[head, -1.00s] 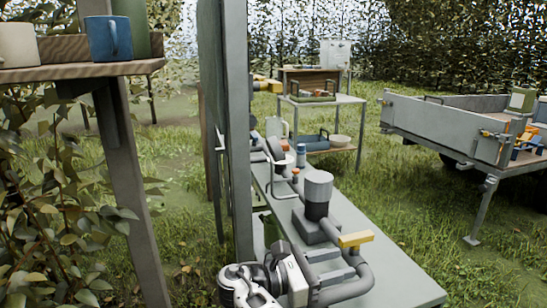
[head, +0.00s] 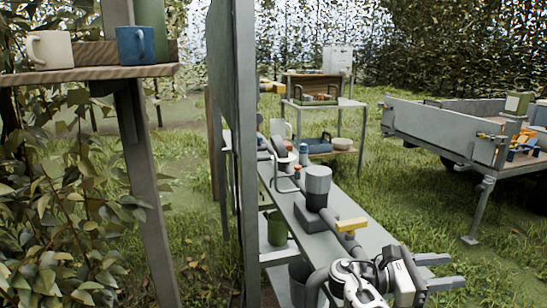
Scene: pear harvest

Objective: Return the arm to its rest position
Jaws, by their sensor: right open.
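My right gripper (head: 442,271) is at the bottom right of the head view, its two grey fingers pointing right. The fingers are apart with nothing between them. It appears over the near end of the long grey-green bench (head: 372,243); its exact height above the bench is hard to tell. My white and black wrist runs behind it to the left. My left gripper is not in view.
A grey post (head: 246,150) rises at the left. A trailer (head: 435,130) stands right. Grass between is open.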

